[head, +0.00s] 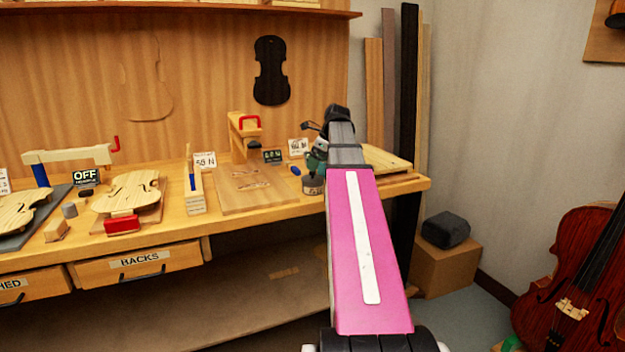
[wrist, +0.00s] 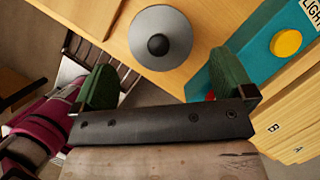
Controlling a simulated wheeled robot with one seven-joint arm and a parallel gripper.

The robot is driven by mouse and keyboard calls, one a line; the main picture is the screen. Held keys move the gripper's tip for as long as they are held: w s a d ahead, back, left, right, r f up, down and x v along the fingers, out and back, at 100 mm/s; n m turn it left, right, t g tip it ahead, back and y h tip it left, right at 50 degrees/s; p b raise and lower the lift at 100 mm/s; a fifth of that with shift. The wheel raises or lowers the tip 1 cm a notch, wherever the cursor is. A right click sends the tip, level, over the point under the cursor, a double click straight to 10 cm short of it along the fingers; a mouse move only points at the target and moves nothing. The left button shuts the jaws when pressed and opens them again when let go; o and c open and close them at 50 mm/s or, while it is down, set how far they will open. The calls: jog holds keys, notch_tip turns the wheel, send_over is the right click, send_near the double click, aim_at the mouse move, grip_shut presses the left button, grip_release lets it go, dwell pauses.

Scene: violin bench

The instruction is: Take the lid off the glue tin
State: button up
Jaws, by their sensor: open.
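The glue tin's grey round lid (wrist: 160,38) with its dark knob (wrist: 158,44) shows from above in the wrist view, on the wooden bench. My gripper (wrist: 166,82) is open, its two green finger pads spread apart with nothing between them. The lid lies beyond the fingertips in that picture, roughly centred between them; I cannot tell the height gap. In the head view the glue tin (head: 313,185) stands on the bench, partly hidden by my pink arm. My gripper (head: 318,158) shows small above it there, also partly hidden.
In the wrist view a teal box (wrist: 262,50) with a yellow button and wooden pieces marked A and B (wrist: 285,135) lie right of the lid. In the head view a board (head: 255,187) and a small dark display (head: 272,156) are left of the tin.

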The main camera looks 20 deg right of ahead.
aim_at(313, 175)
jog(key=shift+x, duration=2.65)
jog(key=shift+c, duration=0.3)
jog(key=c, duration=0.6)
